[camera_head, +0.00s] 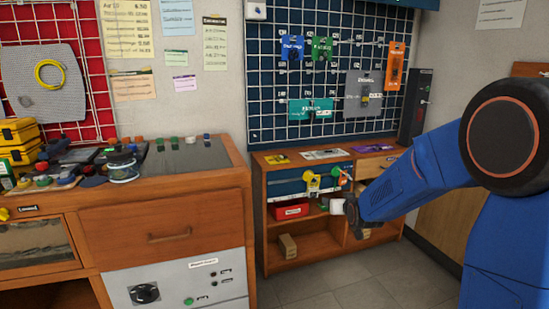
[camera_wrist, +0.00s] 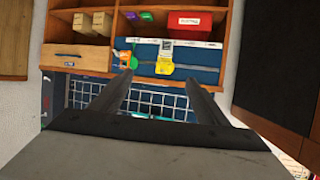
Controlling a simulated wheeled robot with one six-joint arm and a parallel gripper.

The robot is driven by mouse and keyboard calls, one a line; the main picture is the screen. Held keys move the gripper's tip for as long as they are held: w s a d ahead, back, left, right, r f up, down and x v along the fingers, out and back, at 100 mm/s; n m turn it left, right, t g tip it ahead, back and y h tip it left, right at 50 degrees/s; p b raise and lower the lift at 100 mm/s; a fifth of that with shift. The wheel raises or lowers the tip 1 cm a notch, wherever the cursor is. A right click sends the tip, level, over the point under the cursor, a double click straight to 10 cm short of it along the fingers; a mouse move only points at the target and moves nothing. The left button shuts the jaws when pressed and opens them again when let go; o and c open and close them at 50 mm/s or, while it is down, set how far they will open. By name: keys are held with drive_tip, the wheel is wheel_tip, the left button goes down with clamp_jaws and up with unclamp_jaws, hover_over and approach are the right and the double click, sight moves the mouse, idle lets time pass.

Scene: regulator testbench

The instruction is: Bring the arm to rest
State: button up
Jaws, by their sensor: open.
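My blue arm (camera_head: 415,185) reaches in from the right in the head view. It is bent at a large dark joint, and its far end hangs in front of the low wooden shelf unit (camera_head: 262,215). In the wrist view my gripper (camera_wrist: 159,77) shows two dark fingers spread apart with nothing held between them. Beyond the fingertips are the blue drawer front (camera_wrist: 200,62) of the shelf unit and a yellow tag (camera_wrist: 165,58). The fingers cannot be made out clearly in the head view.
A wooden workbench (camera_head: 165,220) stands at left, with tools and yellow cases (camera_head: 18,140) on top. A blue pegboard grid (camera_head: 335,75) hangs above the shelf unit. A red box (camera_head: 290,211) and wooden blocks (camera_head: 287,246) sit on its shelves. Grey floor (camera_head: 345,290) is open in front.

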drive_tip(key=s+d+r+g, duration=0.2)
drive_tip(key=s+r, duration=0.1)
drive_tip(key=s, duration=0.9)
drive_tip(key=s+d+r+g, duration=0.1)
drive_tip(key=s+r+g, duration=0.15)
drive_tip(key=s, duration=1.05)
drive_tip(key=s+d+f+g, duration=0.1)
drive_tip(key=s+g, duration=0.1)
drive_tip(key=s, duration=1)
drive_tip(key=s+d+f+g, duration=0.1)
drive_tip(key=s+g, duration=0.1)
drive_tip(key=s, duration=1.1)
drive_tip(key=shift+s+f+m+h, duration=0.3)
drive_tip(key=shift+f+h, duration=0.1)
